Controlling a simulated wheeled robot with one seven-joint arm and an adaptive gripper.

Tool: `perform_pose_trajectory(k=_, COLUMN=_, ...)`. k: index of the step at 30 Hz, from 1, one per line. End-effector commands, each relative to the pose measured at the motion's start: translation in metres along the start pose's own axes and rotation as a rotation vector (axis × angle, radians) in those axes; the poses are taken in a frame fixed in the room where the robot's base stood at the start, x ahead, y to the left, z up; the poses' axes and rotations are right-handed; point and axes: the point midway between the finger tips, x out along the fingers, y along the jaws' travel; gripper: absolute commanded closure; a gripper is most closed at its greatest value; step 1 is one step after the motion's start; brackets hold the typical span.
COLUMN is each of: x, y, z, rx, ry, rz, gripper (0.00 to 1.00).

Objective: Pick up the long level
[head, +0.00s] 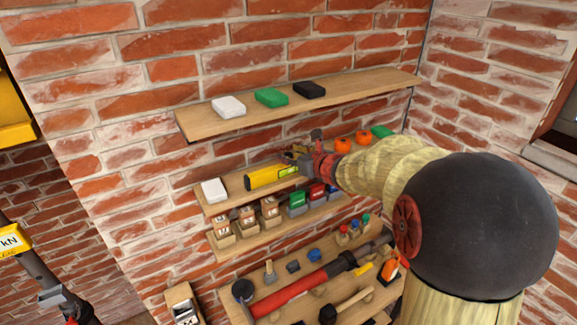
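The yellow level (266,177) with a bright green part near its right end lies on the middle shelf (232,198) in the head view. My gripper (297,157) is at the level's right end, just above and behind it as seen here. The red wrist and my arm cover what is to the right of it. The fingers are small and dark, and I cannot tell whether they touch the level or how far they are apart.
A white box (214,190) sits left of the level. Orange round items (343,145) and a green item (381,132) stand farther right on that shelf. The upper shelf (185,124) overhangs with several boxes. Small bins (247,222) and a tool board (218,296) are below.

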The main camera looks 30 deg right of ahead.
Motion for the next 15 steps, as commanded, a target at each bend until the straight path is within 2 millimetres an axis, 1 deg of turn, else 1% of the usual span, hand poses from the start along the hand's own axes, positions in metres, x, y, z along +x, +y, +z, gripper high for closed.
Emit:
perform_pose_trajectory(k=1, x=0.0057, y=0.0005, z=0.0007, rx=0.002, ry=0.000, rz=0.001, gripper=0.61)
perform_pose_trajectory(k=4, x=0.0123, y=0.0001, z=0.0001, rx=0.001, ry=0.000, rz=0.000, gripper=0.61)
perform_pose_trajectory(k=11, x=0.0140, y=-0.0001, z=-0.0004, rx=0.001, ry=-0.001, rz=-0.001, gripper=0.61)
perform_pose_trajectory(k=12, x=0.0140, y=-0.0001, z=-0.0004, rx=0.001, ry=-0.001, rz=-0.001, gripper=0.61)
perform_pose_trajectory(k=15, x=0.0139, y=-0.0001, z=-0.0005, rx=0.001, ry=0.000, rz=-0.001, gripper=0.67)
